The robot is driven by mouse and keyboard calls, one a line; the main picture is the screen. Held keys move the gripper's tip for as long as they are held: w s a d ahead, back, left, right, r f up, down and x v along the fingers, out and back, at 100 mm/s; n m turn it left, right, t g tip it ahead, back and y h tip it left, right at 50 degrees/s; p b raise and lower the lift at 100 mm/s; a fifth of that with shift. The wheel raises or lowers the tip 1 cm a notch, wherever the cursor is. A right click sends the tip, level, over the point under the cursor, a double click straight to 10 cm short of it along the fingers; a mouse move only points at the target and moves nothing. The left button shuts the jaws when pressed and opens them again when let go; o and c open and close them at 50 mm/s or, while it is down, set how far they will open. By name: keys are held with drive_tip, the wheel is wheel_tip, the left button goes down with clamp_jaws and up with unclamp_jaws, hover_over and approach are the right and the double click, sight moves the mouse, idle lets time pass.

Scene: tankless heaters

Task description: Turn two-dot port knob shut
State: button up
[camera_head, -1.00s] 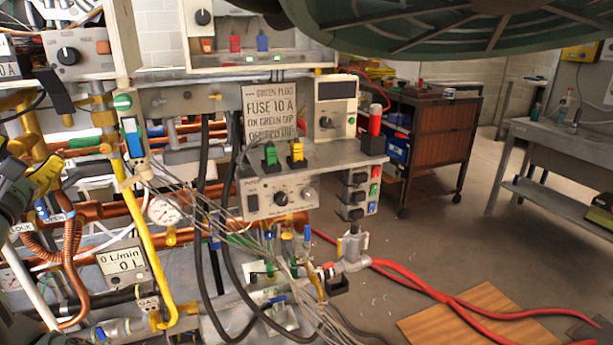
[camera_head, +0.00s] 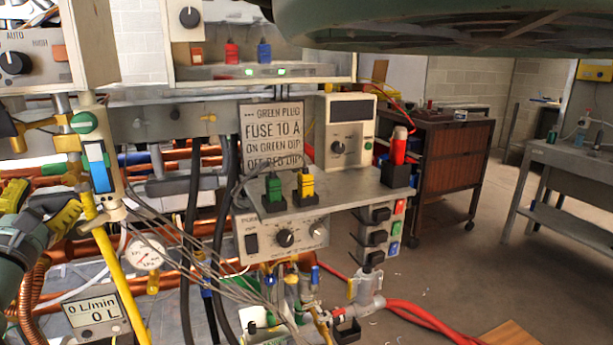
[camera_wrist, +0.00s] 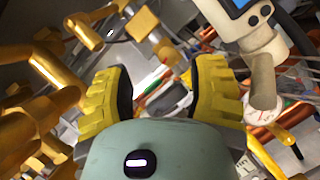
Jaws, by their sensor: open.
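I cannot make out a knob marked with two dots in either view. Knobs that show in the head view are a dark knob (camera_head: 285,238) on the panel under the shelf, one (camera_head: 338,146) on the meter box, one (camera_head: 189,17) on the upper box and one (camera_head: 15,62) on the box at the left. Small coloured valve handles (camera_head: 292,277) stand below the panel, too small to read. My gripper (camera_head: 45,205) is at the left edge of the head view. In the wrist view my gripper (camera_wrist: 160,95) has its yellow fingers spread with nothing between them.
A yellow pipe (camera_head: 119,276), copper pipes and a gauge (camera_head: 147,254) lie right of my gripper. Grey cables and black hoses cross the middle. A flow meter (camera_head: 92,310) is low left. The floor at right, before the cart (camera_head: 445,172), is open.

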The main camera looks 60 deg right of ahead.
sight(68, 182)
drive_tip(key=x, duration=0.3)
drive_tip(key=f+x, duration=0.1)
drive_tip(key=x, duration=0.2)
drive_tip(key=shift+w+d+f, duration=0.15)
drive_tip(key=shift+w+d, duration=0.15)
drive_tip(key=shift+d, duration=0.15)
drive_tip(key=shift+w+d, duration=0.15)
drive_tip(key=shift+w, duration=0.05)
drive_tip(key=shift+o, duration=0.2)
clamp_jaws()
